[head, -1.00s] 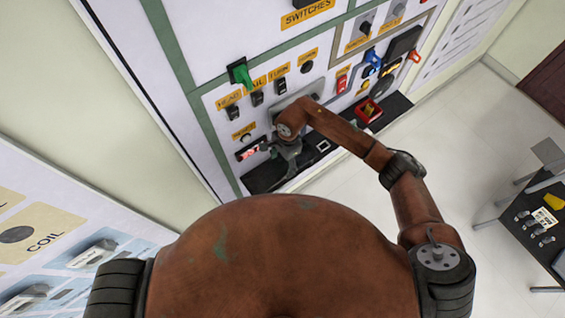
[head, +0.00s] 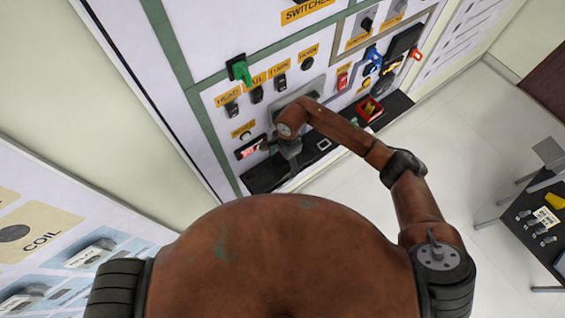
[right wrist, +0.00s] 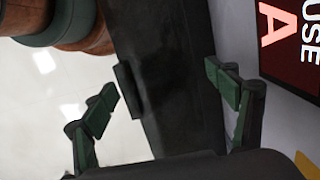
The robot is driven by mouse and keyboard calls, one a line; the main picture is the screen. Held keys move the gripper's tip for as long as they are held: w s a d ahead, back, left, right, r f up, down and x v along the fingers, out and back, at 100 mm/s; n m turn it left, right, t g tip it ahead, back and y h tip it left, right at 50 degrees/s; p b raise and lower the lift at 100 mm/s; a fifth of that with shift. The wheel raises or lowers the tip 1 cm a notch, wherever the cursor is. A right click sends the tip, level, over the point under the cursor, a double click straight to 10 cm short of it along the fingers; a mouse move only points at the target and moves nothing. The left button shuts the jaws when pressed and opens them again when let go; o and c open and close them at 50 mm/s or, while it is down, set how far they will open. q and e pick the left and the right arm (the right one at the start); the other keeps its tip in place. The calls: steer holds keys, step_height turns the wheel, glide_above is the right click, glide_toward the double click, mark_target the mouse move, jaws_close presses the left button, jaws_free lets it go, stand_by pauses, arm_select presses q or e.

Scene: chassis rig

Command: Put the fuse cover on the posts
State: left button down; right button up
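My right gripper (head: 280,152) is at the black ledge (head: 262,178) under the panel, beside the small red-lit display (head: 251,148). In the right wrist view the gripper (right wrist: 163,84) is open, its green-padded fingers apart over the dark ledge (right wrist: 180,110). A small black block (right wrist: 129,91) shows at the ledge's edge, close to the left finger. I cannot tell whether it is the fuse cover. I see nothing gripped. The display reads "FUSE A" (right wrist: 290,40) in the wrist view. I cannot make out the posts; the gripper and arm hide part of the ledge. My left gripper is out of view.
Switches and a green lever (head: 239,69) sit on the panel above. A red tray (head: 369,110) with something yellow stands at the ledge's right part. A black table (head: 546,215) with small parts stands at the far right, across open floor (head: 475,130).

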mark_target(284, 164)
steer(key=shift+o, duration=0.2)
steer(key=r, duration=0.7)
steer(key=shift+w+d+r, duration=0.2)
steer(key=shift+w+d, duration=0.05)
steer(key=shift+d, duration=0.1)
stand_by(0.6)
steer(key=shift+c, duration=0.2)
